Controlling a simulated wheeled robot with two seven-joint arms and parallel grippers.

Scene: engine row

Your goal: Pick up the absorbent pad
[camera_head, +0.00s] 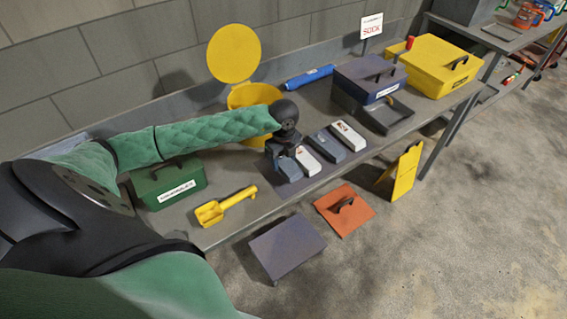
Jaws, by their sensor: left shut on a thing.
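Several slab-shaped pads lie in a row on a dark mat (272,187) on the workbench, grey and white by turns. The nearest is a grey pad (289,170), with a white pad (308,161) beside it. Farther right are another grey pad (328,147) and another white pad (347,136). My left gripper (282,159) points down at the left end of the row and is shut on the nearest grey pad. The gripper hides part of that pad, and I cannot tell whether it is clear of the mat. My right gripper is not in view.
A yellow bin (240,97) with its round lid raised stands behind my left arm. A green box (168,185) and a yellow scoop (224,207) are left of the mat. A dark box (369,78) and yellow case (431,67) stand right. An orange dustpan-like plate (345,217) lies below the bench.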

